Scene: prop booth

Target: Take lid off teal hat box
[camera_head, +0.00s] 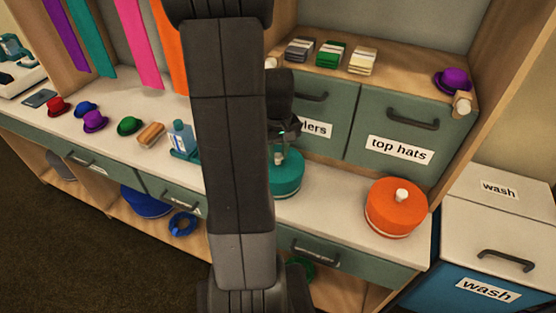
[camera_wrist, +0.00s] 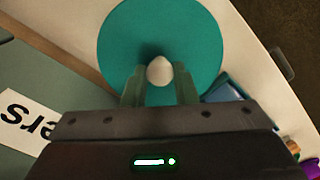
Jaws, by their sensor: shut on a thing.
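The teal hat box (camera_head: 287,190) stands on the white counter, partly hidden behind my arm in the head view. Its round teal lid (camera_wrist: 205,42) is seen from above in the wrist view, with a pale knob (camera_wrist: 159,70) at its middle. In the head view the lid (camera_head: 290,170) looks level and on the box; my arm hides its left part. My gripper (camera_wrist: 159,77) is over the lid with a finger on each side of the knob, shut on it. The gripper also shows in the head view (camera_head: 287,150), pointing down.
An orange hat box (camera_head: 397,207) with a pale knob stands to the right on the counter. Drawers labelled "top hats" (camera_head: 400,150) rise behind. A wash bin (camera_head: 495,215) stands far right.

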